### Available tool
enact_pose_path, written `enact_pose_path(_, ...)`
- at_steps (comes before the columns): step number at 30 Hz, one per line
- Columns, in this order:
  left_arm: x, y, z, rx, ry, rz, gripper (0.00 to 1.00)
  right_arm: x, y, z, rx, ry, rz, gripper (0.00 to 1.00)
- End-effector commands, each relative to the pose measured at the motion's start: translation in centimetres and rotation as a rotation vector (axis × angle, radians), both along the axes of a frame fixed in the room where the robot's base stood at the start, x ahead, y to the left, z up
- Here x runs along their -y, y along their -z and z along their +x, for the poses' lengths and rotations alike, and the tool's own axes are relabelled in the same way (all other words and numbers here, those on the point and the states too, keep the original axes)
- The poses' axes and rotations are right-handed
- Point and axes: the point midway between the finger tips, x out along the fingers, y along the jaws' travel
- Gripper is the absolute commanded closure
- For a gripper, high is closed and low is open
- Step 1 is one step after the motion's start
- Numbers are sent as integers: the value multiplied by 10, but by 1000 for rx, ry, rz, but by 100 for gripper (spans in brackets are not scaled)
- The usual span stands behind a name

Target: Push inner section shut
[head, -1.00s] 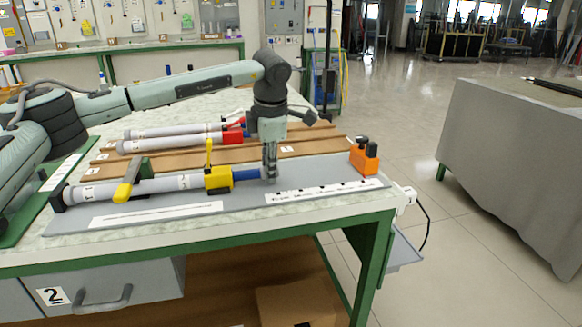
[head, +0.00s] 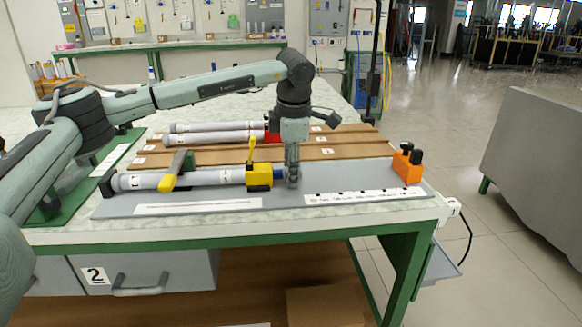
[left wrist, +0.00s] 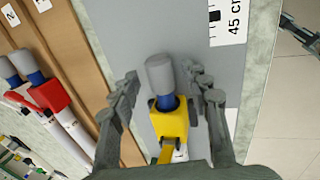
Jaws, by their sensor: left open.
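The rod blank on the grey board has a pale grey outer tube (head: 215,178) and a yellow clamp block (head: 259,177) at its right end. Its blue inner section (head: 279,173) shows only as a short stub right of the block. In the left wrist view, the blue stub (left wrist: 167,102) carries a grey end cap (left wrist: 160,72) and enters the yellow block (left wrist: 170,124). My left gripper (head: 293,183) is at the rod's right end, pointing down. Its open fingers (left wrist: 165,82) straddle the cap, with gaps on both sides. A dark jointed part (left wrist: 301,34), perhaps my right gripper, is cut off at the right edge.
An orange block (head: 407,167) stands at the board's right end, near a ruler strip (head: 365,196). A yellow-ended green clamp (head: 176,170) crosses the tube. Other rods (head: 215,138) with a red block lie behind on brown boards. The board between gripper and orange block is clear.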

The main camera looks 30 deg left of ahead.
Motion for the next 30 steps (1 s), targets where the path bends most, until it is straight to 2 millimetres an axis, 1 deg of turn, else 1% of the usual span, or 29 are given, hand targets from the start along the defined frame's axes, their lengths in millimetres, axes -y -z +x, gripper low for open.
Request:
enact_pose_path(2, 1, -2, 0, 1, 0, -1, 53, -1, -2, 2, 6, 2, 3, 100)
enact_pose_path(5, 3, -11, -2, 3, 1, -3, 53, -1, -2, 2, 5, 2, 2, 100)
enact_pose_path(8, 5, -27, -5, 4, 2, -3, 53, -1, -2, 1, 5, 1, 3, 100)
enact_pose_path(15, 12, -77, -17, 3, 3, -1, 53, -1, -2, 1, 5, 0, 3, 100)
enact_pose_path(18, 15, -94, -20, 3, 1, 0, 53, -1, -2, 1, 5, 0, 3, 100)
enact_pose_path(21, 16, -106, -23, 1, 0, 0, 53, -1, -2, 1, 5, 0, 3, 100)
enact_pose_path(25, 17, -114, -25, 0, 0, 0, 53, -1, -2, 1, 5, 0, 3, 100)
enact_pose_path(30, 17, -116, -26, -1, 0, 1, 53, -1, -2, 1, 5, 0, 3, 100)
